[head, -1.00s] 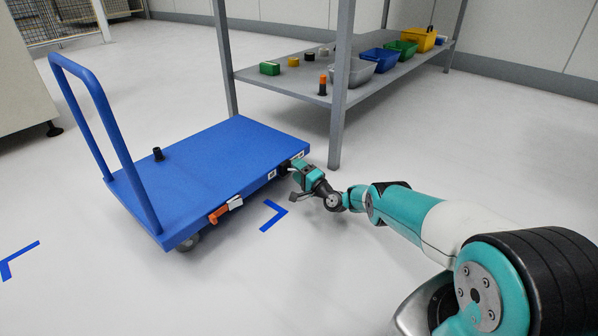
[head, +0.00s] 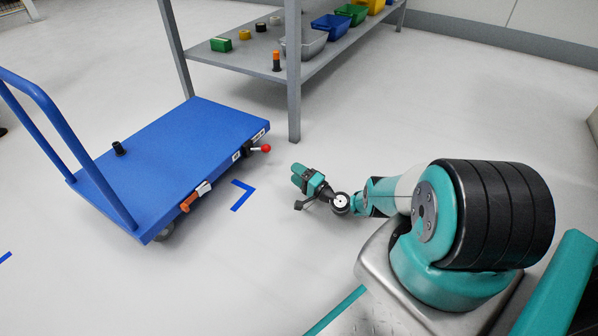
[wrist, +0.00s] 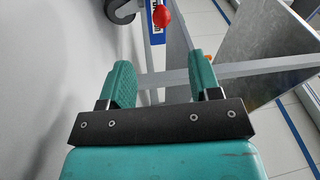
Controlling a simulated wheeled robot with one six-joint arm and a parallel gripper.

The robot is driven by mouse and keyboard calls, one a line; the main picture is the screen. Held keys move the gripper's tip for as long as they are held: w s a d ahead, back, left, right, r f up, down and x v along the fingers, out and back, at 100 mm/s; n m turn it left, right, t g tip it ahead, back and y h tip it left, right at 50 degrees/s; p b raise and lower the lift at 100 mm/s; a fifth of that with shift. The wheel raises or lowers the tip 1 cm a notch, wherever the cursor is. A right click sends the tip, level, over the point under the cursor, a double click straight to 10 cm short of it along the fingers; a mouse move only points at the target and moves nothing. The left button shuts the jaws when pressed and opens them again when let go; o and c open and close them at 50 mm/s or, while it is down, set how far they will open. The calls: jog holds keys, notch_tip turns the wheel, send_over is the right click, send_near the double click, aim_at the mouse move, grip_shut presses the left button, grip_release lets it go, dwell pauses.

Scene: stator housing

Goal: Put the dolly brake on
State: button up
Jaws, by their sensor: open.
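The blue dolly (head: 180,150) stands on the floor at left, its push handle (head: 60,120) at its left end. A dark lever with a red knob (head: 266,148) sticks out from its right corner. An orange lever (head: 188,203) sits on its front edge beside a white label. I cannot tell from the pictures which lever is the brake. My gripper (head: 298,176) is open and empty, right of the red knob and apart from it. In the wrist view, the red knob (wrist: 162,15) shows beyond the open fingers (wrist: 162,80), near a black caster wheel (wrist: 120,9).
A grey shelf (head: 250,65) with bins and small parts stands behind the dolly; its near leg (head: 294,90) is close to the dolly's right corner. A black peg (head: 119,149) stands on the deck. Blue tape (head: 242,195) marks the floor.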

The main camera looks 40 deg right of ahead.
jog(key=shift+s, duration=0.35)
